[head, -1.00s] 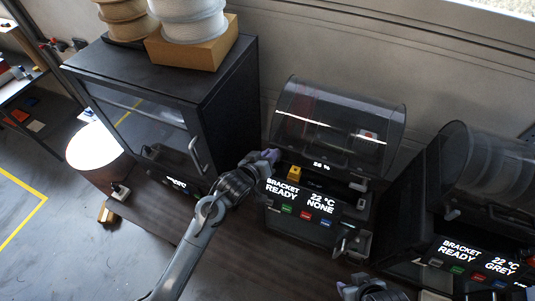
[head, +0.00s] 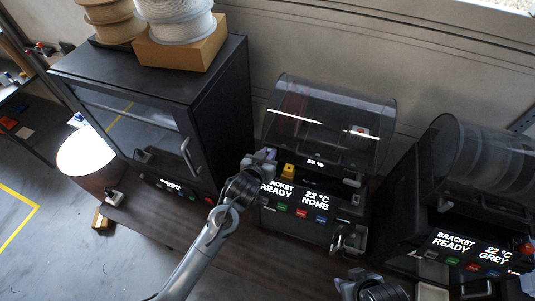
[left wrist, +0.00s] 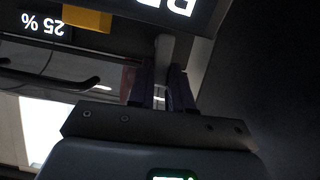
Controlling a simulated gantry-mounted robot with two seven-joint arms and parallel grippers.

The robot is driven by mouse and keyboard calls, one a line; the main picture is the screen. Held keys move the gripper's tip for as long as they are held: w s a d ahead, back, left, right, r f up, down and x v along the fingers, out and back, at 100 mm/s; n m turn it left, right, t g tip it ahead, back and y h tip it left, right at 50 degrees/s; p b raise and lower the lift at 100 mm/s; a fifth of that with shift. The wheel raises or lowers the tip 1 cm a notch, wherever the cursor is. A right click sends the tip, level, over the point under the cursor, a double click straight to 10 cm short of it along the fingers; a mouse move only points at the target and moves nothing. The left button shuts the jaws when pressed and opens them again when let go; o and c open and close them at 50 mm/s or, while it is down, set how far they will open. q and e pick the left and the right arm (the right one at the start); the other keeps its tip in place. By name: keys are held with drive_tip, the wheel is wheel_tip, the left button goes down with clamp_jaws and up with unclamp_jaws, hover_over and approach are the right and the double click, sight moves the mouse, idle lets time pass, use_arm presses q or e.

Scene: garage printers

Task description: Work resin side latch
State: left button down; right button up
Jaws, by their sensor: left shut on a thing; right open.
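The middle printer has a clear smoky hood (head: 335,125) and a black front panel (head: 300,222) reading "READY", "22 °C" and "NONE". My left gripper (head: 264,157) is at the panel's upper left corner and covers the start of its text. In the left wrist view my left fingers (left wrist: 161,88) are shut on a narrow grey upright piece (left wrist: 165,50) at the printer's side, likely the side latch. The arm hides this piece in the head view. My right gripper (head: 358,283) is low in the head view, apart from the printer; its jaws are open.
A tall black cabinet (head: 150,120) with a glass door stands left of the printer, with filament spools (head: 178,22) on top. Another hooded printer (head: 470,190), reading "GREY", stands at right. Dark tabletop lies in front.

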use_arm(q)
drive_tip(key=c, duration=1)
unclamp_jaws()
drive_tip(key=shift+c, duration=0.2)
drive_tip(key=b+v, duration=0.3)
drive_tip(key=v, duration=0.8)
drive_tip(key=shift+d, duration=0.1)
